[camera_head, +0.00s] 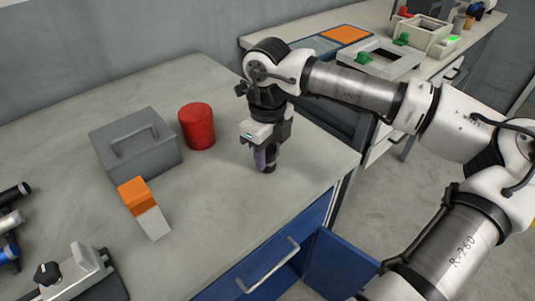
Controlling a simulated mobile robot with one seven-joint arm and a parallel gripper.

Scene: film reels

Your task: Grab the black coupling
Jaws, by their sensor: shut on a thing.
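My gripper (266,155) points down over the right part of the grey tabletop, near its right edge. It is shut on the black coupling (268,167), a small dark piece that shows at the fingertips. Most of the coupling is hidden by the fingers. Its lower end is at or just above the table surface; I cannot tell whether it touches.
A red cylinder (197,126) and a grey box with a handle (137,146) stand left of my gripper. An orange and white block (144,207) lies nearer the front. Tools lie at the far left. A blue drawer (265,262) is below the table's front edge.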

